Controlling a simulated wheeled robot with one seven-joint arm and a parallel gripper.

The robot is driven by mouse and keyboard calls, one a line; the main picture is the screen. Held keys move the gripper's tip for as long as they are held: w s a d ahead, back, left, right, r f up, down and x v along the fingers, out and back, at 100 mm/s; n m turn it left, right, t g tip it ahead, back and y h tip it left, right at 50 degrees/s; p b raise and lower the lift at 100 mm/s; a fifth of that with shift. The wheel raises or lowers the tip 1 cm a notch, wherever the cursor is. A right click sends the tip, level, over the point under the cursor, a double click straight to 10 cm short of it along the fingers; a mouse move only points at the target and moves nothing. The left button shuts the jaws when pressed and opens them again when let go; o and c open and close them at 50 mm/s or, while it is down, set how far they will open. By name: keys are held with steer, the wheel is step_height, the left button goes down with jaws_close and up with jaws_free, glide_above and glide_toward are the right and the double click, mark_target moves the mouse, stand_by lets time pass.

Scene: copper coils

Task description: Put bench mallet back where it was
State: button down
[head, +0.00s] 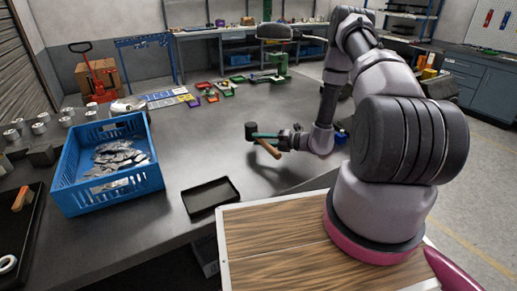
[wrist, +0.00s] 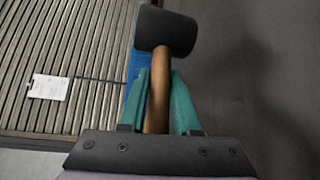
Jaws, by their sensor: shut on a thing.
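The bench mallet has a black head (head: 251,131) and a wooden handle (head: 268,149). My gripper (head: 268,136) is shut on the handle, and the mallet is held above the grey table (head: 180,160). In the wrist view the mallet head (wrist: 166,28) is beyond the green fingertips and the handle (wrist: 159,90) runs between them. My gripper also shows in the wrist view (wrist: 160,100). A dark patch on the grey surface at the right of the wrist view looks like a shadow.
A black tray (head: 210,196) lies empty at the table's front edge. A blue crate (head: 70,190) of metal pieces stands left. Small coloured bins (head: 208,93) and several metal cylinders (head: 40,127) are further back. The table between tray and bins is clear.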

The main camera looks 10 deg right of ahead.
mark_target(260, 155)
steer(key=shift+f, duration=1.95)
steer(key=shift+f, duration=0.15)
steer(key=c, duration=0.9)
jaws_free()
